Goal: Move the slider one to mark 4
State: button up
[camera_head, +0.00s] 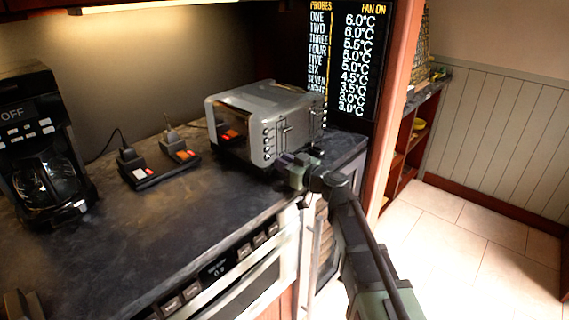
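A silver toaster (240,108) stands on the dark counter near its right end. Its right-hand face has a column of round knobs or buttons (268,142) and two upright dark slots with levers, one nearer (284,134) and one farther (313,120). I cannot tell which is slider one, and no mark numbers are readable. My gripper (304,160) is low in front of this face, close to its lower edge. Its fingers are small and partly hidden by my wrist, so I cannot tell whether they are open or touch the toaster.
A black coffee maker (42,140) stands at the left. A black base with two corded units (158,162) sits between it and the toaster. A display panel (345,60) rises behind the toaster. An oven front (240,270) lies below the counter edge. The counter's middle (150,225) is clear.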

grip_shut()
jog(key=shift+w, duration=0.1)
jog(key=shift+w+d, duration=0.85)
jog(key=shift+w, duration=0.1)
jog(key=shift+o, duration=2)
grip_release()
jog(key=shift+s, duration=0.1)
jog(key=v, duration=1)
jog(key=shift+s+d, duration=0.25)
jog(key=shift+d, duration=0.05)
